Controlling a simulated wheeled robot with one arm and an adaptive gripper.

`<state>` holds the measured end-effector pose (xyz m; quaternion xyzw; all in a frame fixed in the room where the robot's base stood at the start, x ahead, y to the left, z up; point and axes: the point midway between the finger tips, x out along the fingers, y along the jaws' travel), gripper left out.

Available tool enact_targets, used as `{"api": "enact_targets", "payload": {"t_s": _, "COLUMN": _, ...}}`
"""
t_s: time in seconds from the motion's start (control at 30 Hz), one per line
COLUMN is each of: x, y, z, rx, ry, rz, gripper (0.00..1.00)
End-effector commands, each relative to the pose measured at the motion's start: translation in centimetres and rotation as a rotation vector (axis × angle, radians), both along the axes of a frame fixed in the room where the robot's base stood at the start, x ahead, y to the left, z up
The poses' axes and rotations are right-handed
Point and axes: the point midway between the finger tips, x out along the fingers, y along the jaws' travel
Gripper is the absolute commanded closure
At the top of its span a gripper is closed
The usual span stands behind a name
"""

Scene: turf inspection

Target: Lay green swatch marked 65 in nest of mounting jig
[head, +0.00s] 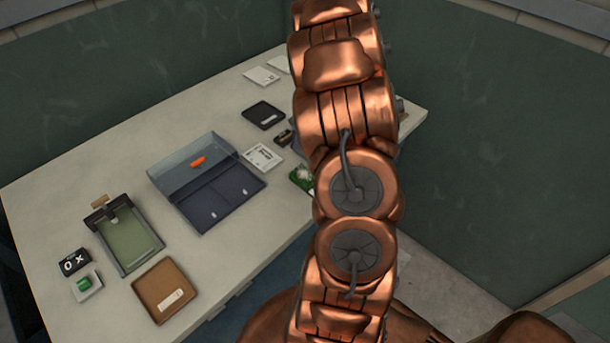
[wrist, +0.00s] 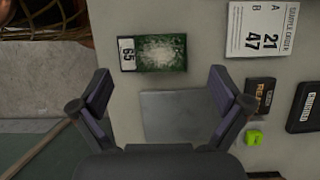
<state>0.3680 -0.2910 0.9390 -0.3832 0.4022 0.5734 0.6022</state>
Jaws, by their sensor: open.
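The green swatch (wrist: 162,52) lies flat on the table in the wrist view, with a white label reading 65 at its left end and a pale patch in its middle. Its edge also shows in the head view (head: 301,179), partly hidden by my arm. My gripper (wrist: 160,88) is open and empty, its fingertips just short of the swatch and spread wider than it. What looks like the mounting jig (head: 156,254), a dark frame with a pale green bed and a clamp at its back, stands at the left of the table in the head view. Its bed looks empty.
A hinged blue-grey case (head: 213,203) with an orange latch lies between jig and swatch. A brown tray (head: 146,309) and a black OX block (head: 73,262) flank the jig. A printed card (wrist: 262,30), black box (wrist: 259,94) and grey plate (wrist: 180,116) lie near the swatch.

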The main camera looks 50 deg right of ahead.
Motion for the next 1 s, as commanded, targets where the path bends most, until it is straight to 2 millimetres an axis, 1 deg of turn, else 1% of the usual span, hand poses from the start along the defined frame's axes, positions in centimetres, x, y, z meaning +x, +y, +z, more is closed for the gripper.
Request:
{"api": "enact_targets", "payload": {"t_s": 0.17, "x": 0.0, "y": 0.4, "z": -1.2, "rx": 0.004, "ry": 0.003, "rz": 0.0, "gripper": 0.0}}
{"api": "enact_targets", "payload": {"t_s": 0.53, "x": 0.2, "y": 1.3, "z": -5.2, "rx": 0.001, "ry": 0.001, "rz": 0.002, "gripper": 0.0}}
{"api": "enact_targets", "payload": {"t_s": 0.67, "x": 0.2, "y": 1.5, "z": -5.7, "rx": 0.001, "ry": 0.0, "rz": 0.001, "gripper": 0.0}}
{"api": "enact_targets", "payload": {"t_s": 0.87, "x": 0.2, "y": 1.5, "z": -5.8, "rx": 0.0, "ry": -0.001, "rz": 0.002, "gripper": 0.0}}
{"api": "enact_targets", "payload": {"t_s": 1.0, "x": 0.2, "y": 1.5, "z": -5.8, "rx": 0.0, "ry": 0.001, "rz": 0.001, "gripper": 0.15}}
